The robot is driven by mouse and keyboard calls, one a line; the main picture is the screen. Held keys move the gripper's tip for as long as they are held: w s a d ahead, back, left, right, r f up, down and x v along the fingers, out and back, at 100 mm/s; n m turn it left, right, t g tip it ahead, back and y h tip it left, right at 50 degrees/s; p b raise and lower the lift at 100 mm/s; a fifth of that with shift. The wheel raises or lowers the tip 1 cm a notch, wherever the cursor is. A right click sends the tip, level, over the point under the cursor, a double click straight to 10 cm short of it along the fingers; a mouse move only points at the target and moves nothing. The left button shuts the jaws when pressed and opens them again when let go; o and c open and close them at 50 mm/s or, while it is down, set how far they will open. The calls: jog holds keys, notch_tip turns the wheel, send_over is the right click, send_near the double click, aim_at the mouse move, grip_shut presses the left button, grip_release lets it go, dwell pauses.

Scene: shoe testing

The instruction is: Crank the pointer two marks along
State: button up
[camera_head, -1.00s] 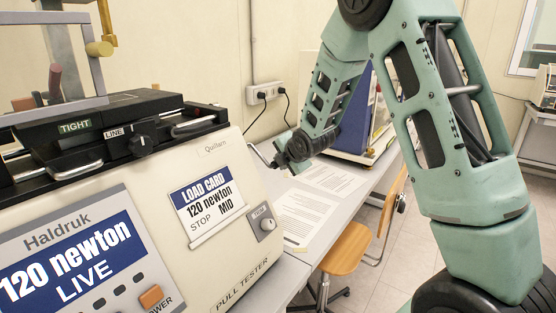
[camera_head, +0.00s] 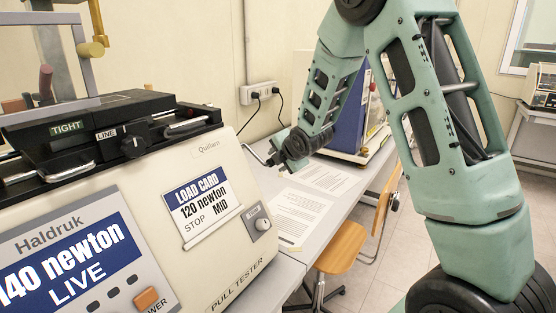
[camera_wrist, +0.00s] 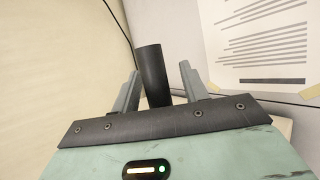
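The pull tester (camera_head: 215,265) stands at the left in the head view. Its display (camera_head: 68,262) reads 140 newton LIVE. The load card (camera_head: 201,203) on its front reads 120 newton, STOP MID. A thin crank (camera_head: 254,153) sticks out at the tester's right side. My gripper (camera_head: 273,159) is at the crank's outer end. In the wrist view, a black cylindrical handle (camera_wrist: 153,75) stands between my two fingers (camera_wrist: 158,88), with narrow gaps showing on both sides. I cannot make out a pointer with marks.
A knob marked LINE (camera_head: 133,146) and a TIGHT label (camera_head: 67,128) are on the tester's black top. Printed sheets (camera_head: 297,216) lie on the bench to the right. A wooden chair (camera_head: 342,246) stands at the bench. A wall socket (camera_head: 259,92) has two plugs in it.

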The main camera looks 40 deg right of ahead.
jog(key=v, duration=1.7)
jog(key=shift+s+b, duration=0.2)
jog(key=shift+b, duration=0.25)
